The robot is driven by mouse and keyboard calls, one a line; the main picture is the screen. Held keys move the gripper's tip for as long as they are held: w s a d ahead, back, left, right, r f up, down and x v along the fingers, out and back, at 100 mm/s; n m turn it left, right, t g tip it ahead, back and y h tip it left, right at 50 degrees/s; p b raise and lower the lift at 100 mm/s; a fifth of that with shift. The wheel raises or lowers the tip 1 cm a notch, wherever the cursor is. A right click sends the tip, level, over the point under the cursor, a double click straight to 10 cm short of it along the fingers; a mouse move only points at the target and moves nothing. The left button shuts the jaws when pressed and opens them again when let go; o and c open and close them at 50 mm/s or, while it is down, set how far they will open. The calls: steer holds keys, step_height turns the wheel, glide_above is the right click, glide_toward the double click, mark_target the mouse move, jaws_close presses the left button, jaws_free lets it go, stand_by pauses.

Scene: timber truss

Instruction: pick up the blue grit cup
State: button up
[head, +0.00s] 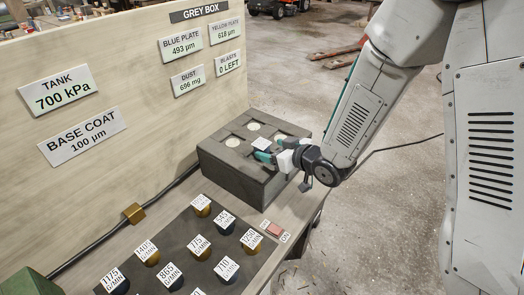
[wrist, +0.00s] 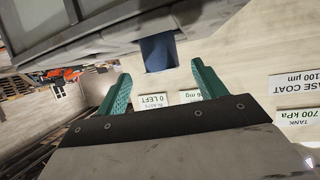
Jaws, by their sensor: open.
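My gripper (head: 264,150) is at the right part of the grey block (head: 240,178) in the head view, by a small pale tag (head: 262,144). In the wrist view my gripper (wrist: 162,86) is open, its two teal fingers apart with nothing visibly held between them. A blue thing (wrist: 158,52), which looks like the blue grit cup, sits in a notch of the grey block (wrist: 90,42), beyond the gap between the fingers. Only part of it shows there. In the head view its body is hidden by the block and gripper.
Round white tops (head: 253,126) show in other block pockets. In front, a dark panel (head: 200,265) holds several blue and yellow pieces with g/min labels. A red switch (head: 274,230) is at the bench's right edge. An upright sign board (head: 130,100) stands behind.

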mark_target(266, 146)
steer(key=x, duration=0.5)
steer(key=shift+w+a, duration=0.2)
steer(key=shift+a, duration=0.05)
steer(key=shift+r, duration=0.1)
steer(key=c, duration=1.3)
steer(key=shift+o, duration=0.2)
